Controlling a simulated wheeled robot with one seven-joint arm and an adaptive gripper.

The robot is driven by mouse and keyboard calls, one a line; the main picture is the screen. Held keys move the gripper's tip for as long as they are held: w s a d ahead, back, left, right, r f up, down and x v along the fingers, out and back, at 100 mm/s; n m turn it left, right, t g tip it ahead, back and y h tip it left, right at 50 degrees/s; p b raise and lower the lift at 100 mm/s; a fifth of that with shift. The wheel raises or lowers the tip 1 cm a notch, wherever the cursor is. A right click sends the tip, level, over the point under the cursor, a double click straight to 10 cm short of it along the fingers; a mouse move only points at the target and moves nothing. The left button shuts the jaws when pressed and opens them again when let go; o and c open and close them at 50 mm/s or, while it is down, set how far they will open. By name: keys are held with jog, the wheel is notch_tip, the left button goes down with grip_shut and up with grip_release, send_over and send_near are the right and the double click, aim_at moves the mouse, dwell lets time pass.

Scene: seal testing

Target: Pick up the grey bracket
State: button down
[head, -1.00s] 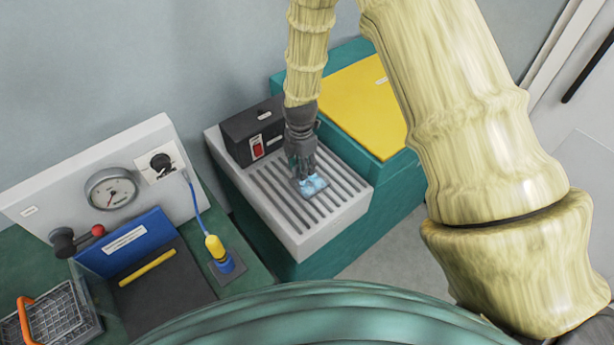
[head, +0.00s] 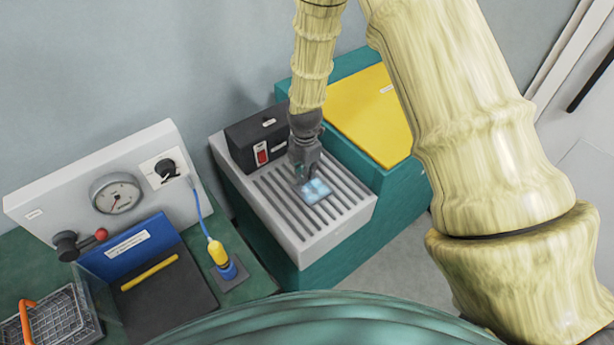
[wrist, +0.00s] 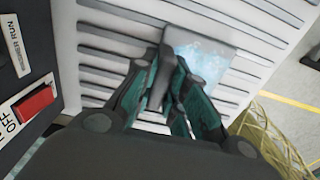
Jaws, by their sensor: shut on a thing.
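The grey bracket (head: 317,192) is at the slotted grey top of the washer (head: 345,205), with a pale blue, mottled patch on its flat plate. In the wrist view its plate (wrist: 205,62) shows beyond my fingers, and a grey upright part seems to stand between them. My gripper (head: 304,181) points down at the plate's near-left edge. In the wrist view my gripper (wrist: 172,62) is shut on the bracket. The fingers hide part of it. I cannot tell whether the plate touches the slats.
A black switch box (head: 257,143) with a red switch stands close to the left of my gripper. A teal cabinet with a yellow top (head: 368,108) stands behind on the right. A gauge panel (head: 110,185) and a yellow-and-blue plug (head: 221,258) are at the left.

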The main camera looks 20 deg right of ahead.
jog(key=shift+r+b, duration=0.65)
jog(key=shift+r, duration=0.55)
jog(key=s+a+r+b, duration=0.1)
jog(key=s+a+b, duration=0.1)
jog(key=s, duration=0.5)
jog(key=s+a+r+b, duration=0.1)
jog(key=s+a+b, duration=0.1)
jog(key=s, duration=0.6)
jog(key=shift+s+a+r+b, duration=0.2)
jog(key=shift+r+b, duration=0.05)
jog(key=shift+b, duration=0.15)
